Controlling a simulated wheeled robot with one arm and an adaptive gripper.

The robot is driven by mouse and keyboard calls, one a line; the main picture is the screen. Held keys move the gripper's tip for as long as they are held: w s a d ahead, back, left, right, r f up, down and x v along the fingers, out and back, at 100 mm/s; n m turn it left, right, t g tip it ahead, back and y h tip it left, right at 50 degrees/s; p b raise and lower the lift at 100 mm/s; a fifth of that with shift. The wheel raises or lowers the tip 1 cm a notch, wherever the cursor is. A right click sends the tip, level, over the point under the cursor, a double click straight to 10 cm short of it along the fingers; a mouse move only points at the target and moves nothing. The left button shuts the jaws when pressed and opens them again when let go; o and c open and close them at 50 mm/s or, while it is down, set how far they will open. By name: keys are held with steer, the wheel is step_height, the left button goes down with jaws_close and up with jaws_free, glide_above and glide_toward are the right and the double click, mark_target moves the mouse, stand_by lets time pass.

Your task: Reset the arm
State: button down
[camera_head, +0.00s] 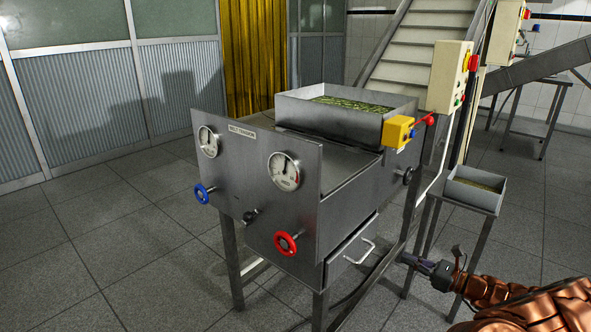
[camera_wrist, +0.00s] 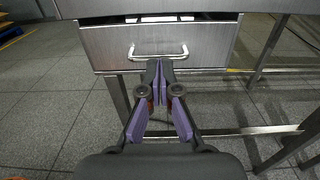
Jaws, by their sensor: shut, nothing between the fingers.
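My arm comes in from the lower right of the head view, copper coloured. My gripper (camera_head: 418,263) is beside the right side of the metal machine (camera_head: 330,180), below and right of its drawer (camera_head: 350,252). In the wrist view my gripper (camera_wrist: 159,72) is shut and empty, with purple pads on its fingers. Its tips overlap the drawer handle (camera_wrist: 158,52) in the picture, but I cannot tell whether they touch. The drawer (camera_wrist: 110,45) looks nearly shut, with a narrow gap at its upper edge.
The machine carries gauges, a blue wheel (camera_head: 203,193), a red wheel (camera_head: 288,243) and a tray (camera_head: 340,125) of green pieces. A small bin (camera_head: 474,190) stands at the right. Table legs (camera_wrist: 270,45) stand near my gripper. The floor at the left is clear.

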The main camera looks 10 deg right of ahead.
steer(key=s+a+r+n+g+y+p, duration=0.2)
steer(key=a+r+n+g+p, duration=0.3)
steer(key=a+r, duration=0.7)
steer(key=s+a+r+n+g+y+p, duration=0.25)
steer(key=a+r+n+g, duration=0.4)
steer(key=a, duration=0.65)
steer(key=s+a+r+n+g+h+p, duration=0.2)
steer(key=s+a+r+n+h+p, duration=0.15)
steer(key=s+a+r+n, duration=0.3)
steer(key=s+a+r+n+g+h+p, duration=0.2)
steer(key=s+a+r+n+p, duration=0.15)
steer(key=s, duration=0.35)
steer(key=s+a+r+n+g+h+p, duration=0.1)
steer(key=s+a+r+n+h+p, duration=0.1)
steer(key=s+r+h+p, duration=0.3)
steer(key=s+d+r+n+h+p, duration=0.2)
steer(key=s+d+p, duration=0.2)
steer(key=s, duration=0.3)
steer(key=s+d+r+n+h+p, duration=0.1)
steer(key=s+d+n+h+p, duration=0.1)
steer(key=s+d, duration=0.4)
steer(key=shift+s+d+r+t+h+p, duration=0.4)
steer(key=shift+s+h+p, duration=0.45)
steer(key=shift+s, duration=0.4)
steer(key=shift+n, duration=0.25)
